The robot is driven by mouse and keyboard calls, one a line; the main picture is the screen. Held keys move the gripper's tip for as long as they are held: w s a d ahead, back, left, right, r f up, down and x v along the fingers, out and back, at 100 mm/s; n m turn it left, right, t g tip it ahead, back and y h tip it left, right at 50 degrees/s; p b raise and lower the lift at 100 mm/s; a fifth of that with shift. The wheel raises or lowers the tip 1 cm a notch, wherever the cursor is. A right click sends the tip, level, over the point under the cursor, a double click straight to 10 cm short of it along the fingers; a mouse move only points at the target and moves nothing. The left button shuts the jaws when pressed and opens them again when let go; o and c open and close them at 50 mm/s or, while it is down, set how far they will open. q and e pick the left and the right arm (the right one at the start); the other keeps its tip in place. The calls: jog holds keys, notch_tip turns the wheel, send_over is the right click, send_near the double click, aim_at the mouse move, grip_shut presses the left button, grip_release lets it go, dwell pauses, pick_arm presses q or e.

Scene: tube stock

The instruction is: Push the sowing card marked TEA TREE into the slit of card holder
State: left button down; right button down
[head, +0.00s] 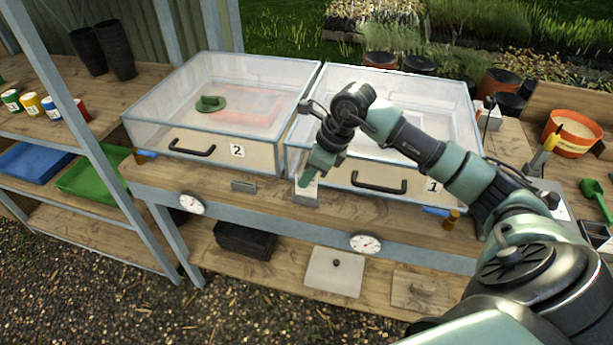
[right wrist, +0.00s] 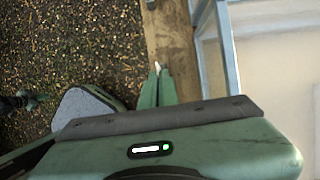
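My right gripper (head: 305,180) points down at the front edge of the bench, before the clear box marked 1. In the right wrist view its two green fingers (right wrist: 157,72) are close together with a thin white edge between the tips, seemingly the sowing card (right wrist: 157,65). A pale upright piece (head: 312,196) shows behind the fingertips in the head view; the fingers cover part of it, and no TEA TREE lettering is readable. A small grey card holder (head: 243,186) stands on the bench edge before box 2. My left gripper is not in view.
Clear box 2 (head: 140,128) and clear box 1 (head: 445,185) stand behind, with black handles. Round dials (head: 192,203) sit on the bench front. The lower shelf holds a black tray (head: 245,241) and a pale lidded plate (head: 333,275). The bench edge between the holders is clear.

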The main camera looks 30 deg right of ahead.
jog(key=shift+f+b, duration=0.5)
jog(key=shift+f, duration=0.1)
jog(key=c, duration=0.6)
grip_release()
jog(key=shift+r, duration=0.15)
jog(key=shift+r+p, duration=0.75)
jog(key=shift+r, duration=0.35)
jog(key=shift+r, duration=0.1)
jog(key=shift+r+p, duration=1.75)
jog(key=shift+r, duration=0.95)
